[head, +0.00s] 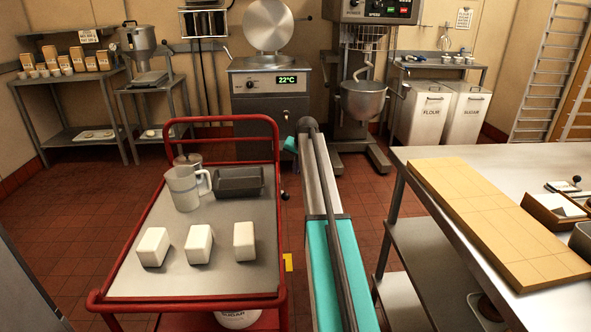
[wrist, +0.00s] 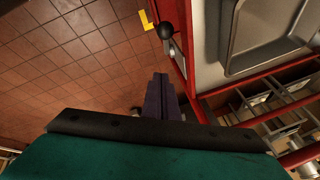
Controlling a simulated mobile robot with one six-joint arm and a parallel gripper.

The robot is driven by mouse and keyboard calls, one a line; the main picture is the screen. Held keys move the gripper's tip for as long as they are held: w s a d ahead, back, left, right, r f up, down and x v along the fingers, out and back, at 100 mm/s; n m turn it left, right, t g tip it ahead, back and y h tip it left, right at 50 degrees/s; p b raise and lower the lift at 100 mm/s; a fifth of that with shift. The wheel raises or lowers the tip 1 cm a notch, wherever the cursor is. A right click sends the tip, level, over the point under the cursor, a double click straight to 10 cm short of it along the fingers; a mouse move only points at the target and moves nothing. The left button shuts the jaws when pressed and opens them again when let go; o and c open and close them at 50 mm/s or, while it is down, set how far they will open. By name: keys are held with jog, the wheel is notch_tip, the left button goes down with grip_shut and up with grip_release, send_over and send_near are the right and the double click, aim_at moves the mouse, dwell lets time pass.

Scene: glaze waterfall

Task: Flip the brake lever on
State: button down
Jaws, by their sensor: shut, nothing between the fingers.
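A red cart (head: 276,140) stands left of my arm. On its right side is the brake lever, seen as a small black ball knob (head: 284,195); the knob also shows in the wrist view (wrist: 165,30), beside a pale plate on the cart's edge. My gripper (wrist: 161,76) shows its dark purple fingers shut and empty. In the wrist view the fingertips are below the knob, with a gap between them in the picture. In the head view I cannot clearly make out the fingers near my arm's end.
A yellow marker (head: 288,262) is on the cart's right side. The cart top carries a pitcher (head: 185,188), a dark pan (head: 238,181) and white blocks (head: 198,244). A steel table (head: 430,200) stands right. Tiled floor (wrist: 80,50) is open beside the cart.

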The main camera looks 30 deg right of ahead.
aim_at(285, 196)
notch_tip(285, 196, down, 9)
jog(key=w+a, duration=0.1)
jog(key=a, duration=0.1)
jog(key=shift+w, duration=0.35)
jog(key=shift+a, duration=0.1)
dwell(0.4)
